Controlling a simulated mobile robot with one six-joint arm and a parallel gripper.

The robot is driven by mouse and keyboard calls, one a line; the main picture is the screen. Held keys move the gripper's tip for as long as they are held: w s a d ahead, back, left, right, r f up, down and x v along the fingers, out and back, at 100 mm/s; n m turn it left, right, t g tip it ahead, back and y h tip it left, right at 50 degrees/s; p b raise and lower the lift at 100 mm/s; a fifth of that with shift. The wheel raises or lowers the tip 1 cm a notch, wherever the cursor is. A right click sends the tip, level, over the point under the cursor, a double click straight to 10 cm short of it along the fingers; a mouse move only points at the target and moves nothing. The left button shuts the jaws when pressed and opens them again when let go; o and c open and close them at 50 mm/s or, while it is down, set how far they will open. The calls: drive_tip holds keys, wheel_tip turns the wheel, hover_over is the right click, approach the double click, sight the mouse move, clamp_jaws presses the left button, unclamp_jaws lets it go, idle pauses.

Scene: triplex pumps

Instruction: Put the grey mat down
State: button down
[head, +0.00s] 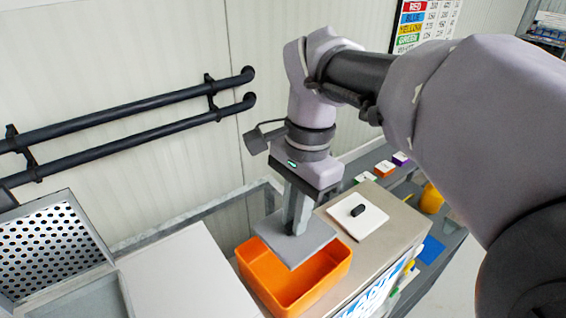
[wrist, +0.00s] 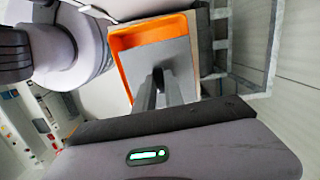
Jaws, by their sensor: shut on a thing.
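The grey mat (head: 320,240) is a flat square plate. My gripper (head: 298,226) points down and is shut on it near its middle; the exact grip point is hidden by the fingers. The mat is over the back part of an open orange bin (head: 318,278) and covers part of its opening. In the wrist view, the mat (wrist: 138,62) lies beyond my fingers (wrist: 160,88), with the orange bin (wrist: 117,44) showing around its far and left sides. I cannot tell how high the mat is above the bin.
A white square plate with a black knob (head: 357,211) lies on the beige top (head: 372,241) right of the bin. A pale flat surface (head: 185,275) and a perforated metal panel (head: 45,245) are at left. Black pipes (head: 130,125) run along the wall. Coloured items stand on shelves at right.

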sight(296, 240)
drive_tip(key=s+f, duration=0.2)
drive_tip(key=f, duration=0.1)
drive_tip(key=shift+s+f, duration=0.2)
drive_tip(key=shift+f, duration=0.05)
drive_tip(key=f, duration=0.4)
drive_tip(key=w+f+b, duration=0.1)
drive_tip(key=f, duration=0.1)
drive_tip(key=shift+w+f, duration=0.1)
drive_tip(key=shift+f, duration=0.25)
drive_tip(key=shift+s, duration=0.25)
drive_tip(key=shift+w+f, duration=0.2)
drive_tip(key=shift+f, duration=0.05)
drive_tip(key=c, duration=1.8)
unclamp_jaws()
drive_tip(key=o, duration=0.4)
drive_tip(key=shift+c, duration=0.2)
